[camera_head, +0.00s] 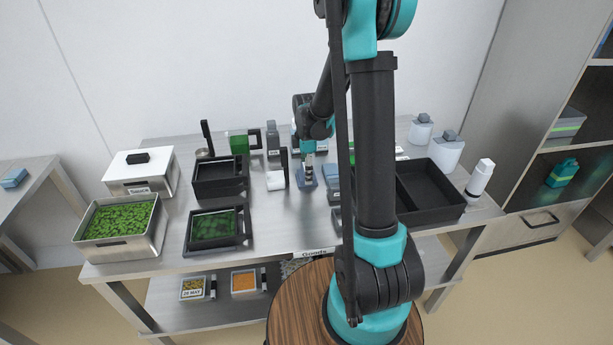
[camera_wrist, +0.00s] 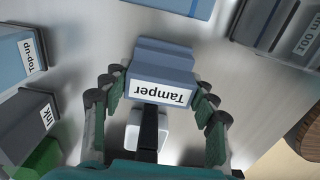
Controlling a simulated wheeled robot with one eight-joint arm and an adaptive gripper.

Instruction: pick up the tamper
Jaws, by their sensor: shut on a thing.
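The tamper (camera_wrist: 165,62) is a blue-grey block with a white label reading "Tamper", upside down in the wrist view. My gripper (camera_wrist: 158,92) has its fingers on both sides of the block and is shut on it. A black bar and a whitish block (camera_wrist: 150,132) show between the fingers, nearer the palm; I cannot tell how they join the block. In the head view my gripper (camera_head: 308,163) is over the middle of the table, with the blue-grey tamper (camera_head: 307,183) just below it. Whether the tamper is clear of the table is unclear.
The steel table (camera_head: 270,235) holds black trays (camera_head: 217,180) at left and a black divided bin (camera_head: 432,190) at right. A white item with a black handle (camera_head: 275,181) stands close left of my gripper. White bottles (camera_head: 447,150) stand at right. Labelled boxes (camera_wrist: 20,125) crowd the wrist view's left.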

